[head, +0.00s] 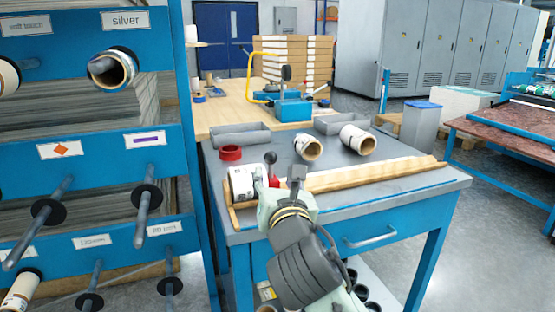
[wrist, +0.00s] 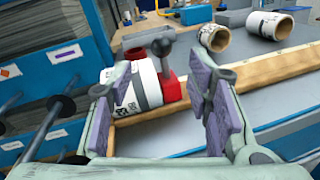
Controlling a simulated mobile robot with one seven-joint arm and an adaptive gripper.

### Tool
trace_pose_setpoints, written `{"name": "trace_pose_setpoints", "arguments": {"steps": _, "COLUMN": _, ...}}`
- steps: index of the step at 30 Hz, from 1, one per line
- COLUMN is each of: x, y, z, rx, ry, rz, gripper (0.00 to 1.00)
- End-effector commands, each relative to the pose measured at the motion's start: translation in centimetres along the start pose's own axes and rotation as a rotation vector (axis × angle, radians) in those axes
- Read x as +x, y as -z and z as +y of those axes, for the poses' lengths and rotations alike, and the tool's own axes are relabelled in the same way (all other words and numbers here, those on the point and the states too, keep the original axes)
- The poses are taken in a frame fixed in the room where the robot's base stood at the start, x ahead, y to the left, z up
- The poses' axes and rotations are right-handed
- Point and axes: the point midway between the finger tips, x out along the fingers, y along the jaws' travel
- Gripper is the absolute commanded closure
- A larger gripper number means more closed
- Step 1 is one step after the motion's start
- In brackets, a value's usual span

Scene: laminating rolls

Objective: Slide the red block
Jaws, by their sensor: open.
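The red block (wrist: 170,87) sits at the right end of a white roll (wrist: 144,86) on a wooden rail (wrist: 150,113), with a black ball-topped lever (wrist: 162,56) standing by it. In the head view the red block (head: 274,181) shows only in part, behind my gripper (head: 278,176). The white roll also shows in the head view (head: 240,183). In the wrist view my gripper (wrist: 162,88) is open, with its two purple-padded fingers apart. The roll and block appear between the fingers, beyond them. I cannot tell how far away they are, and I see no grip on either.
The wooden rail runs on to the right along the grey bench top (head: 420,187). Two rolls (head: 308,148) (head: 357,141) lie behind it. A red tape ring (head: 231,153) and grey trays (head: 240,134) are farther back. A blue rack with rods (head: 90,150) stands close on the left.

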Motion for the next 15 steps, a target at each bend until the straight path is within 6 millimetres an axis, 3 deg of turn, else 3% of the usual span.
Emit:
{"name": "trace_pose_setpoints", "arguments": {"steps": 5, "x": 1.8, "y": 0.0, "z": -0.2, "rx": -0.008, "ry": 0.006, "rz": 0.006, "gripper": 0.54}}
{"name": "trace_pose_setpoints", "arguments": {"steps": 15, "x": 8.1, "y": 0.0, "z": -0.1, "rx": -0.006, "ry": 0.004, "rz": 0.005, "gripper": 0.54}}
